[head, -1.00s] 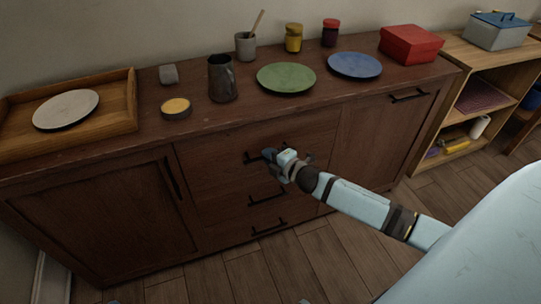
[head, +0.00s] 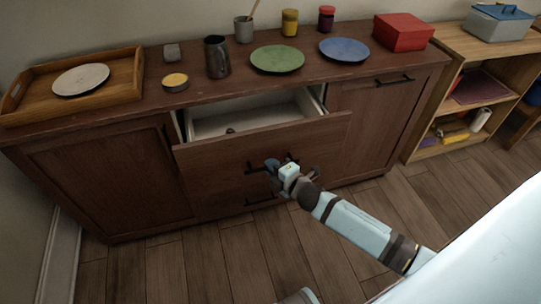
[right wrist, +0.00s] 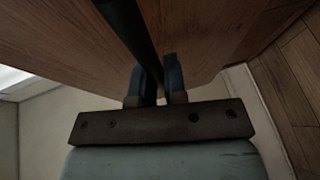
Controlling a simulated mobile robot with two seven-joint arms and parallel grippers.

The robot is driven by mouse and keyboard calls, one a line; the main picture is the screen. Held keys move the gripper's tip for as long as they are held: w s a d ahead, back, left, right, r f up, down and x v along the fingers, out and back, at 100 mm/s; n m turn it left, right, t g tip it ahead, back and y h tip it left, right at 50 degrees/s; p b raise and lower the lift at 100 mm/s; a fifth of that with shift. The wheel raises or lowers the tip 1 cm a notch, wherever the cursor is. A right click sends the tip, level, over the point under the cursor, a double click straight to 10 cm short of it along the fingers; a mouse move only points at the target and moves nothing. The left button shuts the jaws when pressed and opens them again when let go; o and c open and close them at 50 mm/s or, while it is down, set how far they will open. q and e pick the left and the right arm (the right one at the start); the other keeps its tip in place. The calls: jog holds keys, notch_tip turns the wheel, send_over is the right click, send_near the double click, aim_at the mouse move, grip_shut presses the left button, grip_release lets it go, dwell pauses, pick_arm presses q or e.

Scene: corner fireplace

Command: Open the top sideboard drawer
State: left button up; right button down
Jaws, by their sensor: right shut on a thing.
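The top sideboard drawer (head: 262,142) stands pulled out in the head view, with its pale interior showing. A small dark round thing lies inside near its front. My right gripper (head: 274,166) is at the black bar handle (head: 287,160) on the drawer front. In the right wrist view the two blue fingers (right wrist: 157,80) are shut on the dark handle bar (right wrist: 132,35), close to the wooden drawer front. The sideboard (head: 100,180) is dark brown wood. My left gripper is not in view.
The sideboard top holds a wooden tray (head: 122,92) with a plate, a dark jug (head: 217,57), a green plate (head: 278,59), a blue plate (head: 344,50) and a red box (head: 403,32). An open shelf (head: 480,110) stands right. Wooden floor (head: 210,265) in front is clear.

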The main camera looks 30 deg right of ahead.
pick_arm(q)
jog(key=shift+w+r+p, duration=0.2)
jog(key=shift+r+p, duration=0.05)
jog(key=shift+p, duration=0.1)
pick_arm(e)
jog(key=s+a, duration=0.1)
jog(key=s, duration=0.5)
jog(key=shift+s+a, duration=0.3)
jog(key=shift+s, duration=0.1)
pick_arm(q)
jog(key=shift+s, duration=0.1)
pick_arm(e)
jog(key=c, duration=1.2)
grip_release()
pick_arm(q)
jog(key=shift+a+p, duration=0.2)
jog(key=shift+p, duration=0.5)
pick_arm(e)
jog(key=v, duration=1.3)
jog(key=shift+s+r, duration=0.2)
jog(key=shift+s, duration=0.2)
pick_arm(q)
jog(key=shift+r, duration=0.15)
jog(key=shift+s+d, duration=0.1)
